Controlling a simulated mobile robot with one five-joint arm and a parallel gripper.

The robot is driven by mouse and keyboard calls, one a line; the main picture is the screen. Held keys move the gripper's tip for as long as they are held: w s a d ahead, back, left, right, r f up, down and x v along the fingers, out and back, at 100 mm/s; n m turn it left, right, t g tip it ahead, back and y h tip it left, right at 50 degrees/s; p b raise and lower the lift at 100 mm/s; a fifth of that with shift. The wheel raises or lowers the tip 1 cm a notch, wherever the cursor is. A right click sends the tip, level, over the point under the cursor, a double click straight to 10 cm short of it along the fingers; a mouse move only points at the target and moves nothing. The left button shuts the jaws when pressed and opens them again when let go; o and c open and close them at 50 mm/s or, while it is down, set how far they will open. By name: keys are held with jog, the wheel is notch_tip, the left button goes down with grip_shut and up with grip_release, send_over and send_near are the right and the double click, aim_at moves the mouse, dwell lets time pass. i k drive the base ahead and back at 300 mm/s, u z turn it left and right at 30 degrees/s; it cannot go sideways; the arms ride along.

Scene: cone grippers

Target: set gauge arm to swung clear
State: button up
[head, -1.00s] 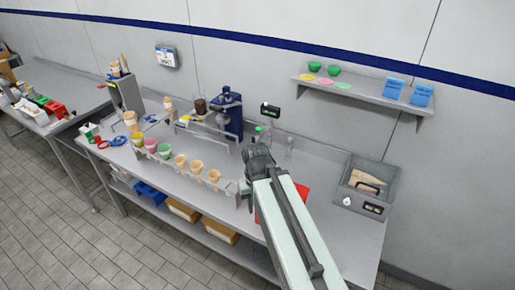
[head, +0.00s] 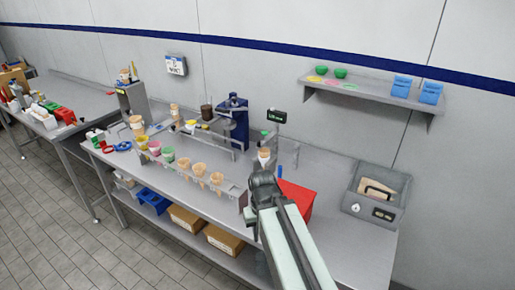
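My gripper (head: 263,185) is over the front part of the workbench, seen from behind along my pale arm. Its fingertips are hidden, so I cannot tell whether it is open or shut. A cone (head: 264,154) stands just beyond it, apart from it in the picture. A blue upright device (head: 236,122) stands at the back of the bench, with thin metal bars (head: 210,138) in front of it. A small black display (head: 277,116) is to its right. I cannot tell which part is the gauge arm or how it is set.
A rack (head: 180,172) with several cones runs along the bench left of my gripper. A red box (head: 297,197) is close on its right. A grey bin (head: 374,193) stands at the right end. A wall shelf (head: 365,92) hangs above.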

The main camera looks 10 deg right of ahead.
aim_at(260, 144)
jog(key=u, duration=2.45)
jog(key=k, duration=0.6)
jog(key=z, duration=1)
jog(key=i, duration=1)
jog(key=u, duration=0.05)
